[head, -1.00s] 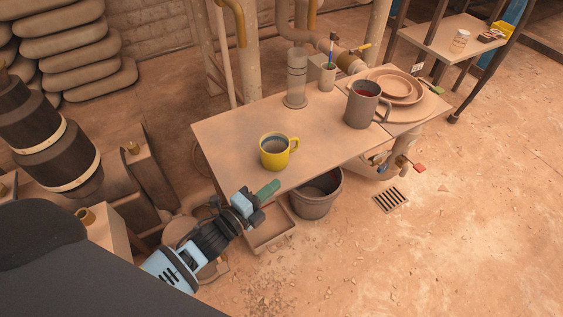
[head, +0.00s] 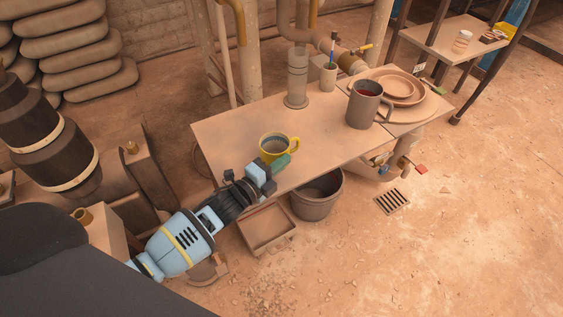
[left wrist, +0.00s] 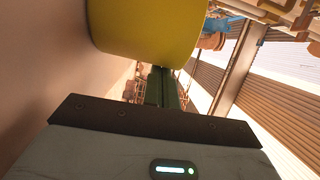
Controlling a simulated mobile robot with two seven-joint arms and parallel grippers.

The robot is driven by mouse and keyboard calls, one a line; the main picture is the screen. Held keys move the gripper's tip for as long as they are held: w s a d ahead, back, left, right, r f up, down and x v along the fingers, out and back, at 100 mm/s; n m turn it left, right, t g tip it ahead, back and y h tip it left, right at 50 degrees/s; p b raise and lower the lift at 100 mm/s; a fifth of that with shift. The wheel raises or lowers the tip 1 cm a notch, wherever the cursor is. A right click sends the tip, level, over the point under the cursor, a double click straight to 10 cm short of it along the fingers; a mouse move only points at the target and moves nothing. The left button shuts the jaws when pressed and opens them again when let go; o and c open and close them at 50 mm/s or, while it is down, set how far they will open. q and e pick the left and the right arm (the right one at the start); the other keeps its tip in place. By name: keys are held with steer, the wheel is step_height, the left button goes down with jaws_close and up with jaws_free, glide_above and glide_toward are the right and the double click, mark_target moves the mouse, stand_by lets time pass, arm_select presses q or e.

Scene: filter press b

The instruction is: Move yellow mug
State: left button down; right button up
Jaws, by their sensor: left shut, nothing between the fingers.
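The yellow mug (head: 267,145) stands upright near the front edge of the table (head: 225,138), its handle to the right in the head view. My left gripper (head: 281,161) is at the mug's near side, its shut green fingers partly covering the mug's lower front. In the left wrist view the mug (left wrist: 150,30) fills the top, very close to the shut fingers (left wrist: 163,88). Nothing is between the fingers. I cannot tell whether they touch the mug. My right gripper is not in view.
A grey-brown mug (head: 363,106) with dark red contents, stacked plates (head: 421,101), a small cup (head: 328,78) and a clear cylinder (head: 297,80) stand further back. A bucket (head: 316,203) and a tray (head: 267,251) are below. The table left of the mug is clear.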

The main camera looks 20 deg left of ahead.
mark_target(273, 145)
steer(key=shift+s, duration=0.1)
